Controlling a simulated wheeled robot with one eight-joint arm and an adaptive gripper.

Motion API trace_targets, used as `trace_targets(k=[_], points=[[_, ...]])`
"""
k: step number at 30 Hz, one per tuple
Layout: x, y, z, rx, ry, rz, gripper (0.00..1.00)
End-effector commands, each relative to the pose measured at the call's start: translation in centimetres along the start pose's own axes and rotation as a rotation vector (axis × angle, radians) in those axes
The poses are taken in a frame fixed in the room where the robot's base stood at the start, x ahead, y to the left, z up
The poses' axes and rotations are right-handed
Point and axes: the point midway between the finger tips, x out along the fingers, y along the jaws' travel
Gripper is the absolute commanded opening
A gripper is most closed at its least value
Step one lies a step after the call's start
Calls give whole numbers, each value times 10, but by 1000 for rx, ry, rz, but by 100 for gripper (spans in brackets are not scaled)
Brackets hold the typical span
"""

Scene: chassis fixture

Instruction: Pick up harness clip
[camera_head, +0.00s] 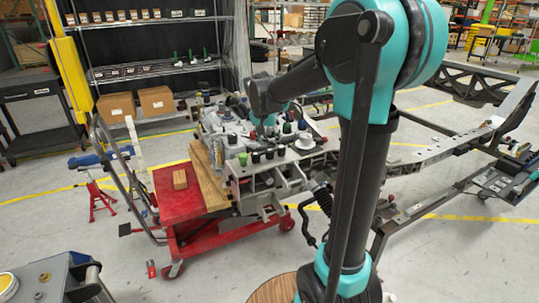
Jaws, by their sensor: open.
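My arm reaches from the right over a grey chassis fixture (215,122) on a red cart. My gripper (268,132) points down among the small parts on top of the fixture; its fingers are small and dark and blend with the parts behind. It is open, and I see nothing held in it. Several small dark, green and white pieces stand on the fixture around it, including a green cup-like piece (243,159) and a white round piece (305,142). I cannot tell which piece is the harness clip, or whether my arm hides it.
A long vehicle frame (430,152) extends right of the fixture. Shelves with cardboard boxes (156,101) stand behind. Red jack stands (98,200) stand left; the floor in front is mostly clear.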

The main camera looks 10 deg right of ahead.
Motion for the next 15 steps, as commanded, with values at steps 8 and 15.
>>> trace_targets(k=[8,15], points=[[20,-1,0,0,0,0,48],[53,-4,-1,0,0,-1,48]])
